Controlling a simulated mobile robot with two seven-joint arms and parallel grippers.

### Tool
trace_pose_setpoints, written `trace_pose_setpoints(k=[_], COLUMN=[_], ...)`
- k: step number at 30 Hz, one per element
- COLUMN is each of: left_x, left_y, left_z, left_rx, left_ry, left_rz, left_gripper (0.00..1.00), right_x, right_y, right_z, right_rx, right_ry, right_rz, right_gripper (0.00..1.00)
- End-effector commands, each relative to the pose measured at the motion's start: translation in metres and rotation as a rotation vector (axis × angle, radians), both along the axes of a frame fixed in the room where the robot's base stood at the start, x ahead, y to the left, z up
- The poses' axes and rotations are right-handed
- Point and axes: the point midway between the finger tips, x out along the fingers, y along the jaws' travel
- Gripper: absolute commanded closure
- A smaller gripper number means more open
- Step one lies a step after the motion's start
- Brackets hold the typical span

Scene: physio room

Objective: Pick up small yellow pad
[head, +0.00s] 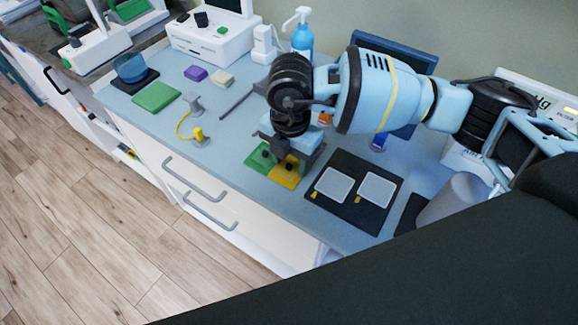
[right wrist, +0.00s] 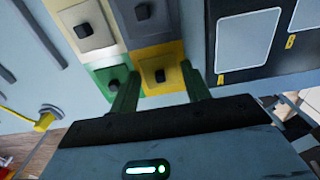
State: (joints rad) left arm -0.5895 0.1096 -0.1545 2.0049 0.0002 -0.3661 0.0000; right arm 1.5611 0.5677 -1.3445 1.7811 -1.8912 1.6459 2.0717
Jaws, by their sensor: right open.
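The small yellow pad (head: 285,181) lies on the counter beside a green pad (head: 258,159). In the right wrist view the yellow pad (right wrist: 174,50) has a dark square knob on top. The green pad (right wrist: 100,72) with its own knob is to its left. My right gripper (head: 284,158) is open over the pads, partly hiding them in the head view. In the right wrist view its two fingers (right wrist: 158,80) reach either side of the yellow pad's near part, with nothing held. I cannot tell its exact height above the pad. My left gripper is not in view.
Beyond the yellow pad are a beige pad (right wrist: 144,14) and a grey pad (right wrist: 80,30) with knobs. A black mat (head: 332,209) with two pale squares lies to the right. A blue pump bottle (head: 302,42) stands at the back. A green block (head: 156,97) lies left.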

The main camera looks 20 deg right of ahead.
Motion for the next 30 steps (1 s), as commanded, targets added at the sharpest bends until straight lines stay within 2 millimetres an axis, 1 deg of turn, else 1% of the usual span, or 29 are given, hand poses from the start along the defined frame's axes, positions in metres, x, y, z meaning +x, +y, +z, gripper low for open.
trace_pose_setpoints(k=[2,7,15,19,23,27,28,30], left_x=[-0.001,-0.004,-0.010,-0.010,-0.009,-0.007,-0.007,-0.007], left_y=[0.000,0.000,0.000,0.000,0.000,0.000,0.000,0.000], left_z=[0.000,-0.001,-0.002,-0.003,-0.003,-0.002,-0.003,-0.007], left_rx=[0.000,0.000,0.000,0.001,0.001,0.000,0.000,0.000], left_ry=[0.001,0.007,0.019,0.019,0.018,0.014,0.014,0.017], left_rz=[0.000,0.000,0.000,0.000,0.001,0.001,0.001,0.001], left_gripper=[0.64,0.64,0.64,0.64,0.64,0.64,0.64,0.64], right_x=[0.000,0.000,0.000,0.001,0.001,0.001,0.001,0.007], right_y=[0.000,0.000,0.000,0.000,0.000,0.000,0.002,0.017], right_z=[0.000,0.001,0.001,0.005,0.016,0.035,0.039,0.036], right_rx=[0.000,0.000,0.000,0.001,0.002,0.002,0.003,0.003], right_ry=[0.000,0.000,0.000,-0.002,-0.002,-0.003,-0.003,0.001], right_rz=[0.000,-0.001,-0.001,-0.001,-0.001,0.000,0.001,0.004], right_gripper=[0.53,0.74,0.74,0.74,0.74,0.74,0.74,0.74])
